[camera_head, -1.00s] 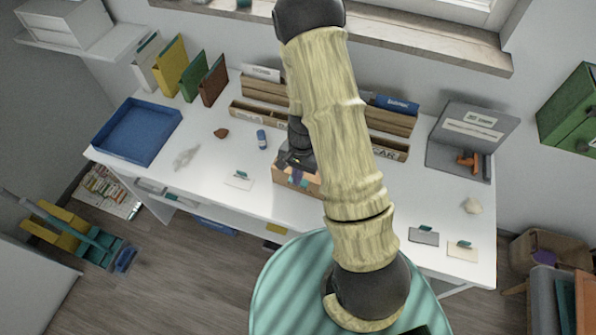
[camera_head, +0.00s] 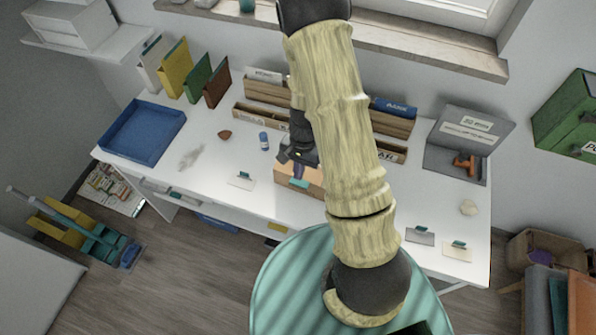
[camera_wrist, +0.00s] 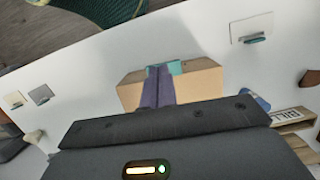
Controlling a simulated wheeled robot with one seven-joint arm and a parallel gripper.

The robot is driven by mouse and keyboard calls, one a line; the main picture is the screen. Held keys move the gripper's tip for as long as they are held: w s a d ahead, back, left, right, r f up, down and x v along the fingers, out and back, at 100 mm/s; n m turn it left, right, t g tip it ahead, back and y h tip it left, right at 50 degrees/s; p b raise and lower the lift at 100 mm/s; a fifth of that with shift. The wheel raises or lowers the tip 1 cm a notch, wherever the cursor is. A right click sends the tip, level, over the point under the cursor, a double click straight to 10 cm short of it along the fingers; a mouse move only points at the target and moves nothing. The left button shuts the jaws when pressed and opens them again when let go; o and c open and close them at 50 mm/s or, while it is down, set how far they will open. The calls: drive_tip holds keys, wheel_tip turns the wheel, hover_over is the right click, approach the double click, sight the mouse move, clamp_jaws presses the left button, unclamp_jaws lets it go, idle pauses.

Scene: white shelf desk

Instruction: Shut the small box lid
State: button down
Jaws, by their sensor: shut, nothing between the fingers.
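A small tan box (camera_head: 311,181) stands near the front middle of the white desk, partly hidden behind my arm. A teal tab (camera_head: 299,183) shows at its front edge. In the wrist view the box (camera_wrist: 199,86) shows a plain tan top that looks flat, with the teal tab (camera_wrist: 176,67) at its edge. My gripper (camera_head: 298,173) is over the box. Its purple fingers (camera_wrist: 157,84) are pressed together and empty, over the middle of the box top. I cannot tell whether they touch it.
A grey box with its lid up (camera_head: 470,131) holds an orange object (camera_head: 464,162) at the right. A blue tray (camera_head: 118,151) is at the left. Wooden racks (camera_head: 262,119) stand behind the tan box.

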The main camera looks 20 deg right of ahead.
drive_tip(key=shift+w+r+b, duration=0.1)
drive_tip(key=shift+r+b, duration=0.25)
drive_tip(key=shift+r, duration=0.4)
drive_tip(key=s+a+b+v, duration=0.1)
drive_tip(key=v, duration=0.7)
drive_tip(key=shift+s+r, duration=0.3)
drive_tip(key=shift+r, duration=0.3)
drive_tip(key=s+r+n+t+h, duration=0.1)
drive_tip(key=s+r+n+t, duration=0.3)
drive_tip(key=s+r+n, duration=0.3)
wheel_tip(320, 180, up, 2)
drive_tip(key=shift+d+r+n+t+h, duration=0.25)
drive_tip(key=shift+d+n+t+h, duration=0.1)
drive_tip(key=shift+n, duration=0.15)
